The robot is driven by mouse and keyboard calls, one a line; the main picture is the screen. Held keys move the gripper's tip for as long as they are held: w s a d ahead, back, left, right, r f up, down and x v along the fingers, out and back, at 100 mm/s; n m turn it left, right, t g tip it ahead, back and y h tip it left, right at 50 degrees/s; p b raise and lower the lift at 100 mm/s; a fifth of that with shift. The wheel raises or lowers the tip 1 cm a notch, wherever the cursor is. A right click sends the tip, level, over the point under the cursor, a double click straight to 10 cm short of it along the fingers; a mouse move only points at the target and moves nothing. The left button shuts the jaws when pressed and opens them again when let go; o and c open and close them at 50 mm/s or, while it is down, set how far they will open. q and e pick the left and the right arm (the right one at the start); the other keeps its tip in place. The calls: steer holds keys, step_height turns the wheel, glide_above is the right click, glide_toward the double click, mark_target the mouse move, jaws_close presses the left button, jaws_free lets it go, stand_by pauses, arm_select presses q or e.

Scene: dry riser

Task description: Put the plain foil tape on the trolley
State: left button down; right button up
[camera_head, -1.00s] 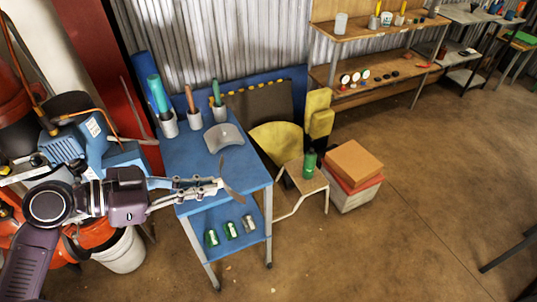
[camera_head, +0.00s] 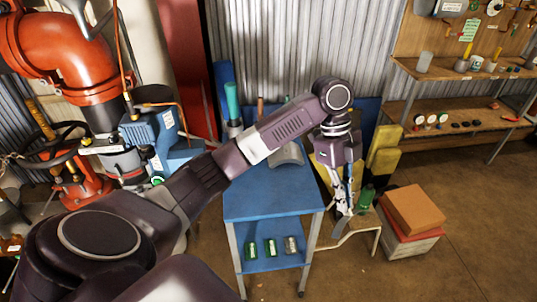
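The blue trolley (camera_head: 270,202) stands in the middle, with a top, a lower shelf and dark feet. My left arm reaches across it from the lower left. My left gripper (camera_head: 345,210) points down just beyond the trolley's right edge, over a small wooden stool (camera_head: 362,222) and beside a green bottle (camera_head: 366,197). My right gripper is not in view.
A curved grey piece (camera_head: 288,154) lies on the trolley top, partly behind my arm. Several cans stand on its lower shelf. An orange box (camera_head: 413,208) sits right of the stool. Small round items (camera_head: 431,121) lie on the back right shelf. The floor at right is clear.

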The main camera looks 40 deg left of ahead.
arm_select(q)
steer(key=w+a+r+m+t+y+b, duration=0.1)
steer(key=w+a+r+m+t+y, duration=0.2)
steer(key=a, duration=0.7)
steer(key=w+a+r+m+t+y, duration=0.1)
steer(key=w+a+r+m+y, duration=0.15)
steer(key=w+a+y, duration=0.5)
steer(key=h+p, duration=0.2)
steer(key=h, duration=0.1)
glide_above(297, 193)
step_height(297, 193, down, 19)
steer(key=shift+f, duration=0.1)
steer(key=c, duration=2.2)
jaws_free()
steer(key=shift+o, duration=0.2)
steer(key=b+v, duration=0.1)
steer(key=v, duration=1.1)
steer(key=shift+w+d, duration=0.15)
